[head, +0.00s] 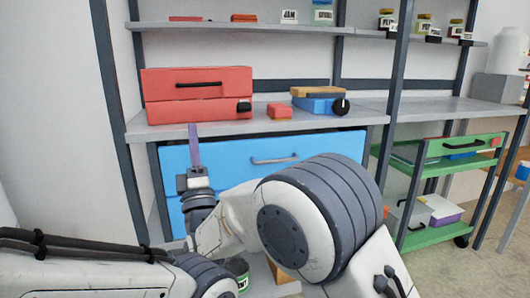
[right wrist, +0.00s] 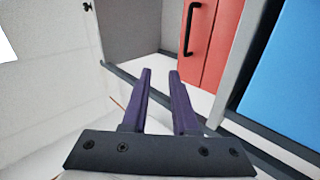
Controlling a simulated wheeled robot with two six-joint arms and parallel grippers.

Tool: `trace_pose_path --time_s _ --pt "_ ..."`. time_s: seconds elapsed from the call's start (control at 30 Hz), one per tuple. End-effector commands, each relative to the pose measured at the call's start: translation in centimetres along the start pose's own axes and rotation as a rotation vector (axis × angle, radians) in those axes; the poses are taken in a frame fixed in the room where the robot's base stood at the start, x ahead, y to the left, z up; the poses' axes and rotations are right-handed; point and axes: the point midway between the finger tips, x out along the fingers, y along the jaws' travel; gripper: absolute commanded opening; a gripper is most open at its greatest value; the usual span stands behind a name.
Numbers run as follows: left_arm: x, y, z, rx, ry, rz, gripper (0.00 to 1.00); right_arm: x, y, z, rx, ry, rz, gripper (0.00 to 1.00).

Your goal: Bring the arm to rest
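My right arm rises from the lower right and bends left across the head view. Its gripper (head: 194,127) points up in front of the blue drawer front, below the shelf edge. The right wrist view shows its two purple fingers (right wrist: 160,73) apart with nothing between them, so it is open and empty. My left arm lies low across the bottom left of the head view; its gripper does not show.
A red toolbox (head: 197,82), a small red block (head: 279,111) and a blue box (head: 318,104) stand on the grey shelf (head: 240,128). A blue drawer unit (head: 230,152) is below. A green cart (head: 440,235) stands right. Jars line the upper shelf.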

Motion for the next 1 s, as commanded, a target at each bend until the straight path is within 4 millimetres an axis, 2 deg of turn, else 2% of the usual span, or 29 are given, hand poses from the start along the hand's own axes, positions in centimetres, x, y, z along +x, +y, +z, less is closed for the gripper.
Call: trace_pose_path --time_s 0.27,0.47,0.57,0.67,0.77,0.8,0.9,1.0 --pt "0.0 0.0 0.0 0.0 0.001 0.0 0.45 0.0 -3.3 2.8 0.13 0.012 -0.196 0.27" --pt "0.0 0.0 0.0 0.0 0.001 0.0 0.45 -1.8 -7.1 7.1 0.287 -0.041 -0.442 0.27" --pt "0.0 0.0 0.0 0.0 0.001 0.0 0.45 -4.2 -9.3 10.3 0.396 -0.121 -0.608 0.27" --pt "0.0 0.0 0.0 0.0 0.001 0.0 0.45 -8.5 -11.5 14.6 0.536 -0.277 -0.817 0.27" --pt "0.0 0.0 0.0 0.0 0.001 0.0 0.45 -14.8 -12.7 19.0 0.684 -0.516 -1.02 0.27" --pt "0.0 0.0 0.0 0.0 0.001 0.0 0.45 -17.5 -12.7 20.5 0.737 -0.625 -1.087 0.27" --pt "0.0 0.0 0.0 0.0 0.001 0.0 0.45 -23.9 -12.0 23.3 0.838 -0.893 -1.207 0.27" --pt "0.0 0.0 0.0 0.0 0.001 0.0 0.45 -28.7 -10.8 24.9 0.899 -1.113 -1.27 0.27"
